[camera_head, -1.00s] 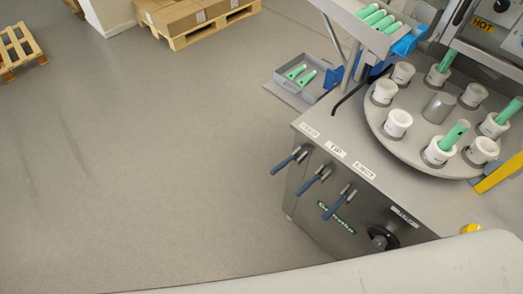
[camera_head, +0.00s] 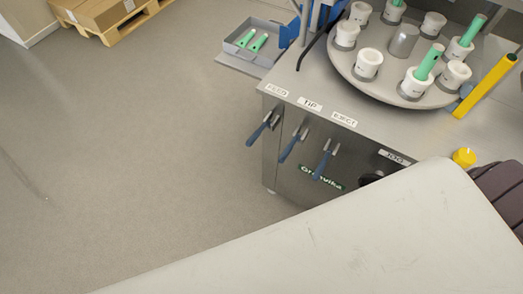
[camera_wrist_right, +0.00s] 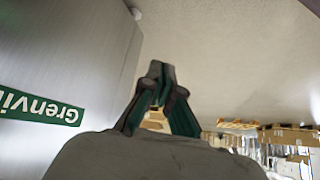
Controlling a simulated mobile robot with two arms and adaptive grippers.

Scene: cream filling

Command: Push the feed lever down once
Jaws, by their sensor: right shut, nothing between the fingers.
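The feed lever (camera_head: 263,128) is the leftmost of three blue-handled levers on the front of the steel machine, below the FEED label (camera_head: 277,90). Its handle slopes down and outward to the left. In the right wrist view my right gripper (camera_wrist_right: 158,72) is shut and empty, with its fingertips together. It is beside the machine's front panel (camera_wrist_right: 65,45), whose green sign (camera_wrist_right: 40,106) appears upside down. No lever shows in that view. My right gripper's fingers do not show in the head view, and my left gripper is not in view.
The tip lever (camera_head: 293,145) and eject lever (camera_head: 325,160) hang just right of the feed lever. A round table (camera_head: 385,85) with white cups and green tubes is on top. A yellow knob (camera_head: 464,157) is at the right. Open floor (camera_head: 130,150) lies left.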

